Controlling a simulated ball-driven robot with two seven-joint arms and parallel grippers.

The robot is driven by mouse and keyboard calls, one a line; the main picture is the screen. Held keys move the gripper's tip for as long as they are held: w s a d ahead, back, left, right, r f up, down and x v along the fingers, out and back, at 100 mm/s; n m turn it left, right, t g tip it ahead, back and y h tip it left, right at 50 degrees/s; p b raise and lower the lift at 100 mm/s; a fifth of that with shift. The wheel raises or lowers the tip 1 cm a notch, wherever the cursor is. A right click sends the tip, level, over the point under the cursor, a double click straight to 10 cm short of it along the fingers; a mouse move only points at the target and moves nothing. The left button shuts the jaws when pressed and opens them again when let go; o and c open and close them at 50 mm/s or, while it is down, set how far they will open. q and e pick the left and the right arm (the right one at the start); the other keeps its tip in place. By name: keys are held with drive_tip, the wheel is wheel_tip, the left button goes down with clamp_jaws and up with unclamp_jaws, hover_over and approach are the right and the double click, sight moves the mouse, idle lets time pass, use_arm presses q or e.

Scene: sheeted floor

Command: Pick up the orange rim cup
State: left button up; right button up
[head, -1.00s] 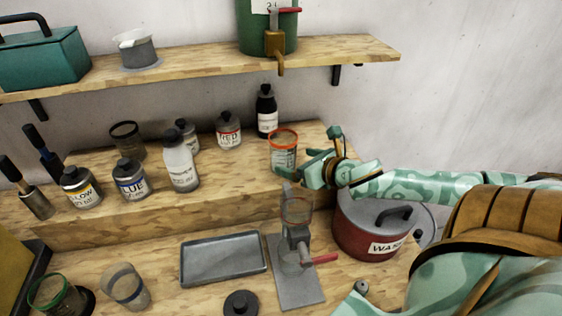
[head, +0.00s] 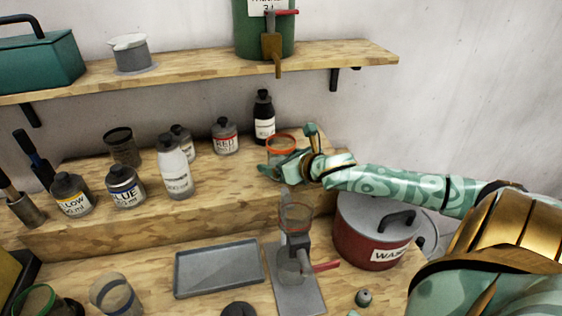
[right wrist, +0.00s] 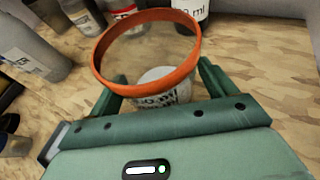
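The orange rim cup (head: 281,145), clear with a white label, stands upright on the raised wooden step. My right gripper (head: 284,163) is low at the cup, and one finger crosses in front of its lower part in the head view. In the right wrist view the cup's orange rim (right wrist: 148,14) faces the camera. There the right gripper's (right wrist: 160,82) green fingers are spread, one on each side of the cup. Whether they touch it cannot be told. My left gripper is not in view.
A black bottle (head: 263,118) and a RED bottle (head: 225,136) stand behind and left of the cup. Below are a stand with a glass vessel (head: 295,215), a grey tray (head: 217,268) and a red waste pot (head: 365,235). The step's right end is near the gripper.

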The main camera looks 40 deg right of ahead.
drive_tip(key=c, duration=1)
drive_tip(key=shift+o, duration=0.2)
